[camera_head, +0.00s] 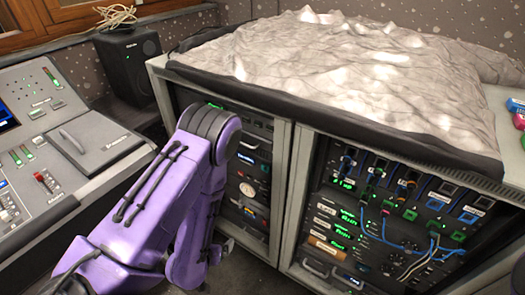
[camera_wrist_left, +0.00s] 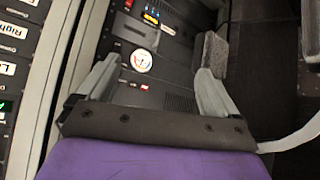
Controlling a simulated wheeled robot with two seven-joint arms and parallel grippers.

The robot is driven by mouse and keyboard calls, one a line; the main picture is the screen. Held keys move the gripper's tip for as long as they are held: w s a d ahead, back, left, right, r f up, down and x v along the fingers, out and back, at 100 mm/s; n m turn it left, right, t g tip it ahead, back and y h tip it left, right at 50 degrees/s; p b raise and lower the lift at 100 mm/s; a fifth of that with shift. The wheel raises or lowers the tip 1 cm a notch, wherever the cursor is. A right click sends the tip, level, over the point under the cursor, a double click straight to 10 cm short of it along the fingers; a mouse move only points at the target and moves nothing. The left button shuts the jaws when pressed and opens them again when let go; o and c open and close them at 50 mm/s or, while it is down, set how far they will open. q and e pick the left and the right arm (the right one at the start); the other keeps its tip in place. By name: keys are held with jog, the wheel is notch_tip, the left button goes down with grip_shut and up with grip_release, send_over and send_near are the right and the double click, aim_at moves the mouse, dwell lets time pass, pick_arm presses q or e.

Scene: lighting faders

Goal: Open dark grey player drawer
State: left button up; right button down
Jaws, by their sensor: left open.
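The left rack (camera_head: 284,190) stands behind my purple left arm in the head view, with a column of dark grey and black units on its front. I cannot tell for certain which one is the player drawer. In the left wrist view my left gripper (camera_wrist_left: 155,65) is open, its two grey fingers apart, with nothing seen held between them. Between and beyond the fingers is a dark grey unit front (camera_wrist_left: 125,95), along with a unit bearing a white round dial (camera_wrist_left: 141,61). Contact with the rack cannot be told. My arm hides part of the rack front.
A second rack (camera_head: 375,215) with blue cables stands to the right. A mixing console (camera_head: 45,150) and a black speaker (camera_head: 128,65) are at the left. Dark floor (camera_wrist_left: 268,75) lies beside the rack.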

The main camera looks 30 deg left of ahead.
pick_arm(q)
jog(key=w+a+r+m+t+h+b, duration=0.1)
jog(key=w+a+r+m+t+h, duration=0.15)
jog(key=w+r+t, duration=0.4)
jog(key=w+a+r+m+t+h+b, duration=0.1)
jog(key=w+a+r+m+t+h, duration=0.15)
jog(key=w+r, duration=0.75)
jog(key=w+d+r+y+p, duration=0.1)
jog(key=w+r, duration=0.1)
jog(key=w, duration=0.6)
pick_arm(e)
jog(key=shift+a+f, duration=0.15)
jog(key=shift+f, duration=0.75)
pick_arm(q)
jog(key=shift+c, duration=0.2)
